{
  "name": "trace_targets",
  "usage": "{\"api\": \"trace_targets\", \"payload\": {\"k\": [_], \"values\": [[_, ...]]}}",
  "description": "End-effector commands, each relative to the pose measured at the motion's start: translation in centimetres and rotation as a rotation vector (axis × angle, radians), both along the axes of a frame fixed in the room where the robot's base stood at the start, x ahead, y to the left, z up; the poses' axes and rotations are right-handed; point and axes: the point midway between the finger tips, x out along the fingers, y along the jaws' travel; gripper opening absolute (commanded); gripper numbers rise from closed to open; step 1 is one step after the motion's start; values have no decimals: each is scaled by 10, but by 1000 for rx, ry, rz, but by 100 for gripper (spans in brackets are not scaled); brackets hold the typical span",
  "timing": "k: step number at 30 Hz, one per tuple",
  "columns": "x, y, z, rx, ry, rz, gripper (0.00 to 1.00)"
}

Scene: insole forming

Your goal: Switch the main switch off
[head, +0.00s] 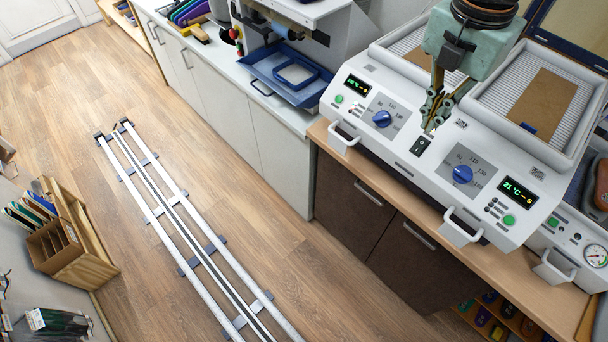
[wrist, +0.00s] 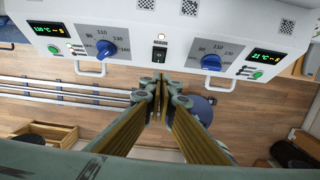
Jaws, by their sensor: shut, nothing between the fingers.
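The main switch (head: 421,146) is a small black rocker on the front panel of the white heating unit (head: 395,150), midway between two blue knobs. It also shows in the wrist view (wrist: 159,52). I cannot tell which side of the rocker is pressed. Both displays, the left one (head: 357,85) and the right one (head: 518,191), are lit. My gripper (head: 430,126) is shut and empty. Its fingertips are just above and behind the switch in the head view. In the wrist view my gripper (wrist: 162,82) points toward the panel, and I cannot tell whether it touches.
The left blue knob (head: 382,118) and right blue knob (head: 462,174) flank the switch. Handles (head: 343,138) stick out from the unit's front edge. Trays with brown sheets (head: 540,100) lie behind. A blue-tray press (head: 285,75) stands left. Floor rails (head: 185,225) run below.

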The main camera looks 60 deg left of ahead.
Motion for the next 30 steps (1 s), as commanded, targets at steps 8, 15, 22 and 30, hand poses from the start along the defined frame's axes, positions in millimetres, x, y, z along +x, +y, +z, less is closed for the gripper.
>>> {"api": "trace_targets", "payload": {"k": [8,15,22,30], "values": [[-10,9,-23,2,-3,22,0],[-9,10,-44,2,-1,22,0],[-5,11,-64,-1,1,21,0],[16,15,-80,-1,1,19,0]]}}
